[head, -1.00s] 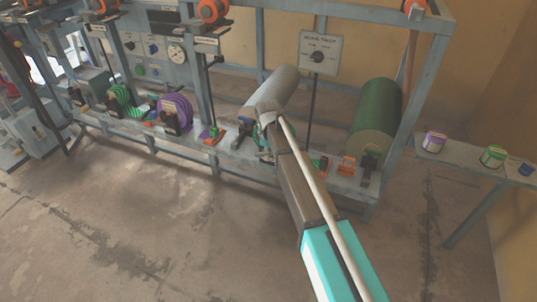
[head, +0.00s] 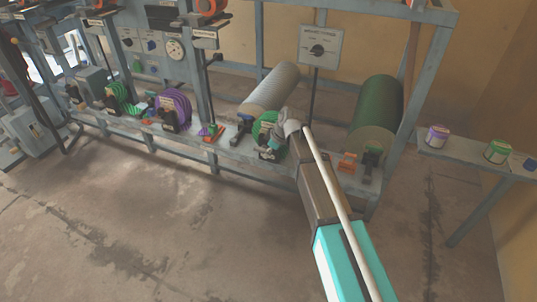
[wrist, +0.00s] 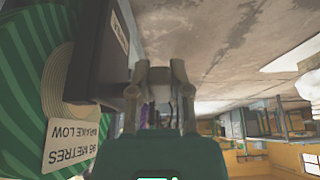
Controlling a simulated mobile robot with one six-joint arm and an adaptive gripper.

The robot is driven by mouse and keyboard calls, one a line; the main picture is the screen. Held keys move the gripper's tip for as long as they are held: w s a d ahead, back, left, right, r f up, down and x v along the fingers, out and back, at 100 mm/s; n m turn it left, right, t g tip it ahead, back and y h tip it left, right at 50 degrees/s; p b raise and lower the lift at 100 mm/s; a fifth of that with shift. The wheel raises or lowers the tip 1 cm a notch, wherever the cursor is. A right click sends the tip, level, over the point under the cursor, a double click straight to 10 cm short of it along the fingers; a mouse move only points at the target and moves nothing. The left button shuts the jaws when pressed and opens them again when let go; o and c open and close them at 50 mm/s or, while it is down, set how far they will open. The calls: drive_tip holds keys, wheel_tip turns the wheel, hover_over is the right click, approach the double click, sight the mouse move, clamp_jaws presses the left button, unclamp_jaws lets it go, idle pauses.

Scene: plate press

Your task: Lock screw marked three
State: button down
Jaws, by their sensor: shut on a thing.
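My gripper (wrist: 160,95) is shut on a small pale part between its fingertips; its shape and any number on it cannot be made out. In the head view my gripper (head: 275,143) is at the front of the bench rack, beside a green striped reel (head: 264,126). A dark block (wrist: 98,50) with a small label stands between the reel and my fingers. I cannot read any screw marked three.
A grey roller (head: 272,88) lies behind the green reel and a dark green roller (head: 379,105) stands right of my arm. A purple reel (head: 176,107) is further left. A side table (head: 470,157) holds small spools. The floor in front (head: 170,220) is clear.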

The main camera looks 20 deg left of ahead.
drive_tip(key=c, duration=0.6)
unclamp_jaws()
drive_tip(key=shift+o, duration=0.2)
drive_tip(key=shift+r+h+p, duration=0.1)
drive_tip(key=shift+h+p, duration=0.2)
drive_tip(key=shift+p, duration=0.15)
